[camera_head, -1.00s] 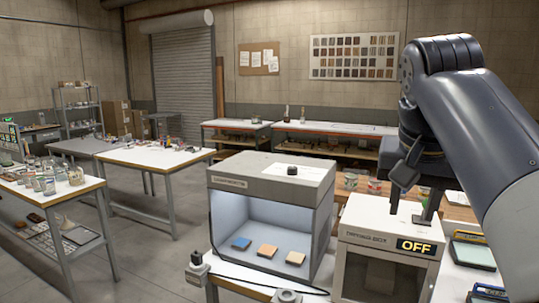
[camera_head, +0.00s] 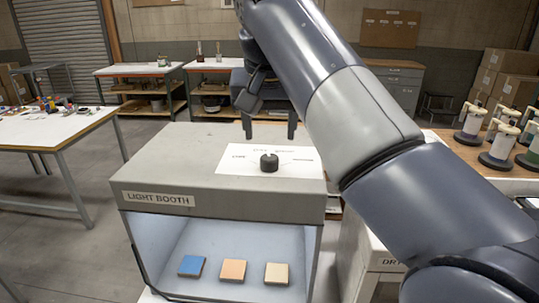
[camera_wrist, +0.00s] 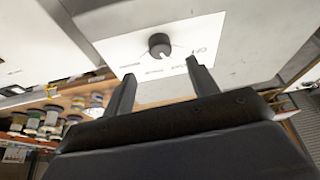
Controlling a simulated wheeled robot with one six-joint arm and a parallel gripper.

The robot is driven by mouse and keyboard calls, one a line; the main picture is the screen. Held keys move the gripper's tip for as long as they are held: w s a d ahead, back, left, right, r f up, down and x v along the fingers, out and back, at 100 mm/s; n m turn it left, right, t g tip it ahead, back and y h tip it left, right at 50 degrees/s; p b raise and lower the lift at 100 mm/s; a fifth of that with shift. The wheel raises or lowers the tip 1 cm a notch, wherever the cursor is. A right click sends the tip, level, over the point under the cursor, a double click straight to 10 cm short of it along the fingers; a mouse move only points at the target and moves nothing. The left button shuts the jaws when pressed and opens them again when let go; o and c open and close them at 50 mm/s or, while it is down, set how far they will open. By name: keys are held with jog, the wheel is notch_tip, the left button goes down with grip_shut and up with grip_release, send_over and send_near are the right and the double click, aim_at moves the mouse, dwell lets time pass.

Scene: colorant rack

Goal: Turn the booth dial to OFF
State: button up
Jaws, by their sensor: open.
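The booth dial (camera_head: 269,162) is a black round knob on a white label plate (camera_head: 230,160) on top of the grey light booth (camera_head: 150,170). It also shows in the wrist view (camera_wrist: 159,44), just beyond my fingertips. My gripper (camera_head: 270,130) is open and empty, above the booth top, apart from the dial. In the wrist view its two fingers (camera_wrist: 160,70) point toward the label, one to each side of the dial. The label's words are too small to read surely in the head view.
Three colour tiles, blue (camera_head: 191,266), orange (camera_head: 233,270) and cream (camera_head: 277,274), lie inside the lit booth. A drying cabinet (camera_head: 372,245) stands to the right, partly behind my arm. Colorant bottles (camera_head: 500,147) stand on a table at right.

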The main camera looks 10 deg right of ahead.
aim_at(269, 157)
jog(key=x, duration=0.7)
jog(key=shift+w+f, duration=0.2)
jog(key=shift+f, duration=0.05)
jog(key=shift+c, duration=0.4)
jog(key=c, duration=0.9)
